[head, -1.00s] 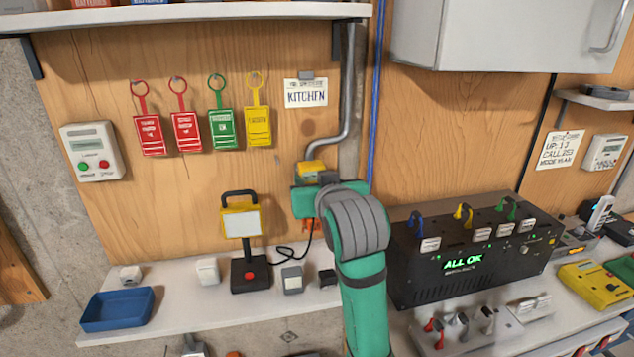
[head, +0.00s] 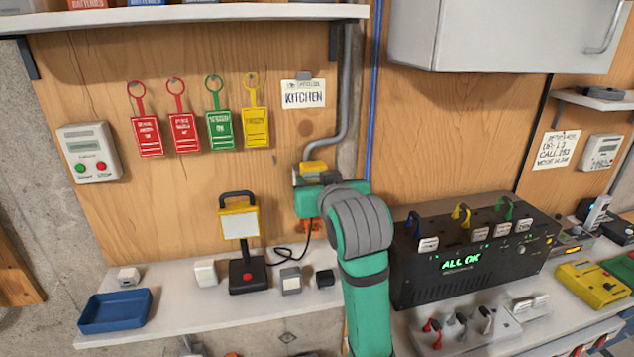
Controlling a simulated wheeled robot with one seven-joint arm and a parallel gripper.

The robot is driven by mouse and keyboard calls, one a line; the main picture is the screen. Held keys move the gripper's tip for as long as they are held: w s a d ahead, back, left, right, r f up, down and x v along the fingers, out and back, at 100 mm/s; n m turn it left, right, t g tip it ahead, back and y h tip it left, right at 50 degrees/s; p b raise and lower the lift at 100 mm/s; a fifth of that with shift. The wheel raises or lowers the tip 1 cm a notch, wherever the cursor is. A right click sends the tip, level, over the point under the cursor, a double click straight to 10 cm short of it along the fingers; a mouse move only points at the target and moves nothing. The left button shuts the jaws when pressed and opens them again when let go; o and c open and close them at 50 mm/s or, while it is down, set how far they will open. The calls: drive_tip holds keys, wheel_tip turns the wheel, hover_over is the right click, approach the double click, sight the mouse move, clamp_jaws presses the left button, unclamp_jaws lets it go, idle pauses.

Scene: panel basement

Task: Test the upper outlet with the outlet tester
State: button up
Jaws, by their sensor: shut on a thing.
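My gripper (head: 326,194) is at the plywood wall, just below the end of the grey conduit, with my green and grey arm in front of it. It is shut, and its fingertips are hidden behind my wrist. The outlet tester in its grip is mostly or wholly hidden. A small yellow piece (head: 314,167) shows right above the hand; I cannot tell whether it is part of the tester or of the upper outlet. An orange-red part (head: 311,226) shows on the wall just below the hand. The upper outlet's face and any contact with the tester are hidden.
A work lamp (head: 240,225) with a cable stands on the left shelf (head: 190,317), with small blocks and a blue tray (head: 115,311). A black panel (head: 470,262) reading "ALL OK" stands to the right. Tags (head: 183,132) and a "KITCHEN" card (head: 303,95) hang above.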

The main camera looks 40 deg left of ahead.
drive_tip(key=shift+s+a, duration=0.15)
drive_tip(key=shift+a, duration=0.1)
idle(1.2)
drive_tip(key=o, duration=1.3)
drive_tip(key=shift+c, duration=0.2)
drive_tip(key=v, duration=1)
drive_tip(key=shift+s+d, duration=0.15)
drive_tip(key=shift+d, duration=0.15)
drive_tip(key=shift+r, duration=0.15)
